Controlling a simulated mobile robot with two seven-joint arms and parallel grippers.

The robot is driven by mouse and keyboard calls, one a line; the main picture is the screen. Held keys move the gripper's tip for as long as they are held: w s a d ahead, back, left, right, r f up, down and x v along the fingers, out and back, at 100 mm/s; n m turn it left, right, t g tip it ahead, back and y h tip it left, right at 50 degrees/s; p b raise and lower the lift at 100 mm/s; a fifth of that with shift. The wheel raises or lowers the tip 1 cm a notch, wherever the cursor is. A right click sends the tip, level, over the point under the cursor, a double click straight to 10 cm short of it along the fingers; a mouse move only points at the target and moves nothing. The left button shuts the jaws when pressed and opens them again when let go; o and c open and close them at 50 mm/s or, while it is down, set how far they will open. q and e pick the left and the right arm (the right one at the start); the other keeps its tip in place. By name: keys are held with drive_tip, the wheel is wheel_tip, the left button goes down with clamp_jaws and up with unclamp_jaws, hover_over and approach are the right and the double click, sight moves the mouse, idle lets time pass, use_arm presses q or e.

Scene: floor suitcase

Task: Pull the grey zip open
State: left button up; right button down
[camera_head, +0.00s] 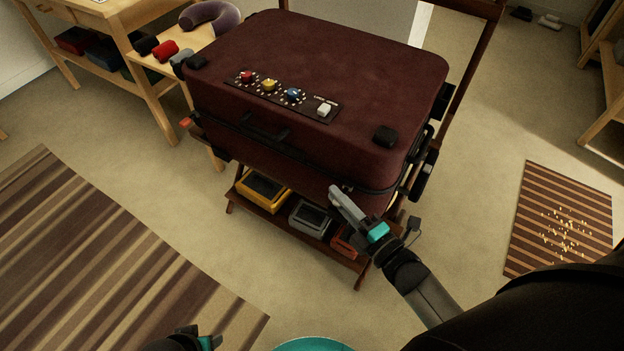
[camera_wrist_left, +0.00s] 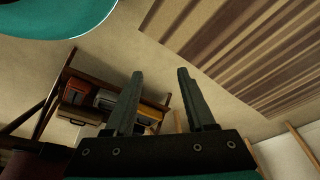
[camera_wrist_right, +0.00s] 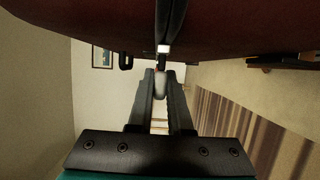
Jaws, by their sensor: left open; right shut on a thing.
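The dark red suitcase (camera_head: 310,75) lies flat on a wooden rack, its zip line (camera_head: 300,155) running along the front side. My right gripper (camera_head: 338,192) is at the suitcase's front side near its right corner. In the right wrist view its fingers (camera_wrist_right: 160,75) are shut on a small grey zip pull (camera_wrist_right: 160,86), just below the suitcase's dark red side (camera_wrist_right: 240,25). In the head view the fingers hide the pull. My left gripper (camera_wrist_left: 160,75) is open and empty, away from the suitcase; only part of it shows at the head view's bottom edge.
A panel with red, yellow, blue and white knobs (camera_head: 285,95) is on the suitcase's top. The rack's lower shelf holds a yellow box (camera_head: 263,192) and a grey box (camera_head: 310,217). A wooden table (camera_head: 150,75) stands left. A striped rug (camera_head: 90,250) covers open floor.

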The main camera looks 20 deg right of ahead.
use_arm(q)
drive_tip(key=shift+s+f, duration=0.25)
drive_tip(key=shift+f, duration=0.35)
use_arm(e)
drive_tip(key=s+d, duration=0.2)
drive_tip(key=s, duration=0.1)
drive_tip(key=shift+s+d+f, duration=0.1)
drive_tip(key=shift+s+d, duration=0.15)
drive_tip(key=shift+d, duration=0.15)
drive_tip(key=c, duration=1)
unclamp_jaws()
drive_tip(key=shift+s, duration=0.1)
drive_tip(key=shift+o, duration=0.8)
use_arm(q)
drive_tip(key=shift+s, duration=0.1)
drive_tip(key=shift+g, duration=0.3)
drive_tip(key=f, duration=0.1)
drive_tip(key=s+f+p, duration=0.1)
drive_tip(key=s+a+f+p, duration=0.1)
drive_tip(key=f, duration=0.1)
use_arm(e)
drive_tip(key=v, duration=1.5)
